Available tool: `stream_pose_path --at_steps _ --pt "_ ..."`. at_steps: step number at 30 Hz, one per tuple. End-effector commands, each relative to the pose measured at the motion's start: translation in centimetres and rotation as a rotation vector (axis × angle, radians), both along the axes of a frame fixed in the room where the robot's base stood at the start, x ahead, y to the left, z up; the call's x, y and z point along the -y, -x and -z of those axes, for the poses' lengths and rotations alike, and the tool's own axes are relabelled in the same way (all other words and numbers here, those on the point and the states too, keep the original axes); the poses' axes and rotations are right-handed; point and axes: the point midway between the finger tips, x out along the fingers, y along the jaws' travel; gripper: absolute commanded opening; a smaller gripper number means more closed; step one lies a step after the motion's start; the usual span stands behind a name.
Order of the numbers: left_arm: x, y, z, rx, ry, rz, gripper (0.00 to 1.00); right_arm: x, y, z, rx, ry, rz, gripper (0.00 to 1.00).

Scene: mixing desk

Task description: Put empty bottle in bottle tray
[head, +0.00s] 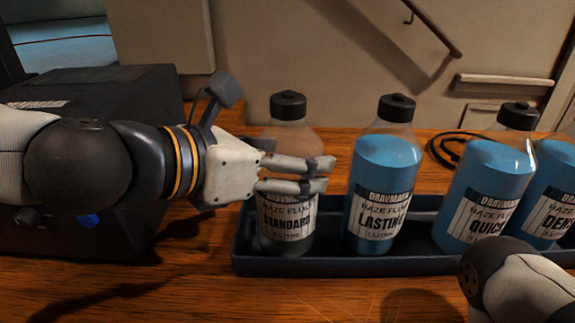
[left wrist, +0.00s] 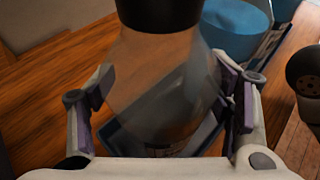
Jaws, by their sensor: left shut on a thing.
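The empty bottle (head: 288,228) is clear, with a black cap and a "STANDARD" label. It stands upright at the left end of the dark blue bottle tray (head: 345,266), its base partly hidden behind the front wall; whether it rests on the tray floor I cannot tell. My left gripper (head: 328,174) reaches in from the left and is shut around the bottle above its label. In the left wrist view the bottle (left wrist: 155,85) sits between the two finger pads. My right gripper is out of view; only part of that arm shows at lower right.
Three blue-filled bottles, "LASTING" (head: 379,190), "QUICK" (head: 483,190) and another (head: 555,195) at the right edge, stand in the tray. A black box (head: 90,95) is behind my left arm. A black cable (head: 447,152) lies behind the bottles. The wooden desk in front is clear.

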Motion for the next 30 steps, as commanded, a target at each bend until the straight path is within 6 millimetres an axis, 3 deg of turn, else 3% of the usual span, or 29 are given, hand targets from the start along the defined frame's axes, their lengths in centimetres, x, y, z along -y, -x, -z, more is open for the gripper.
stream_pose_path --at_steps 11,12,14,26,30 --pt "0.0 0.0 0.4 0.003 0.000 0.000 0.29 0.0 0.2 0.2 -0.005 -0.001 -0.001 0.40" --pt "0.0 0.0 0.4 0.004 0.000 -0.001 0.77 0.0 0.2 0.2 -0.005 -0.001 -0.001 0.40" --pt "0.0 0.0 0.3 0.005 0.000 -0.001 0.90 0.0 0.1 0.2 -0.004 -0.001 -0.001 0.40" --pt "0.0 0.0 -0.2 0.006 0.000 0.000 0.92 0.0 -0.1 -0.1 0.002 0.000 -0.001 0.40" --pt "-1.4 1.3 -1.2 0.010 0.001 -0.002 0.92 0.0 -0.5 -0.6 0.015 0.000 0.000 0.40"
